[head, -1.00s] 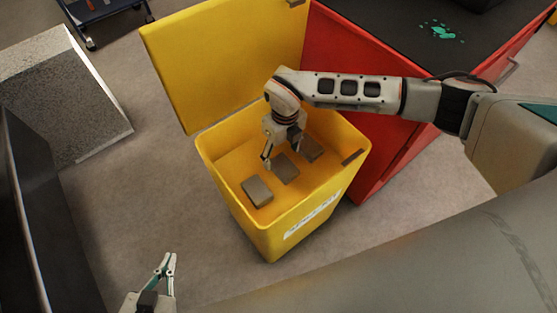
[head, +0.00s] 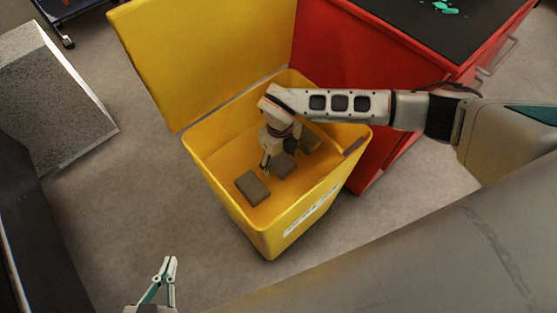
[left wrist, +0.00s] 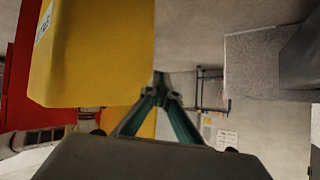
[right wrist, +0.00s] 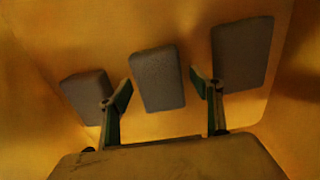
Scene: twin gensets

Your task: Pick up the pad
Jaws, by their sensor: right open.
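Three grey-brown pads lie apart on the floor of the open yellow bin: a near pad (head: 253,188), a middle pad (head: 285,165) and a far pad (head: 309,141). My right gripper (head: 274,168) reaches down into the bin, by the middle pad. In the right wrist view my right gripper (right wrist: 162,90) is open and empty, its fingers on either side of the middle pad (right wrist: 157,80). I cannot tell how high above it they are. My left gripper (head: 168,264) is outside the bin, its fingertips together and empty, as the left wrist view (left wrist: 160,82) also shows.
The yellow bin (head: 232,217) has its lid (head: 205,60) raised at the back left. A red cabinet (head: 345,55) with a dark top stands right behind it. A speckled grey block (head: 55,100) stands at the left.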

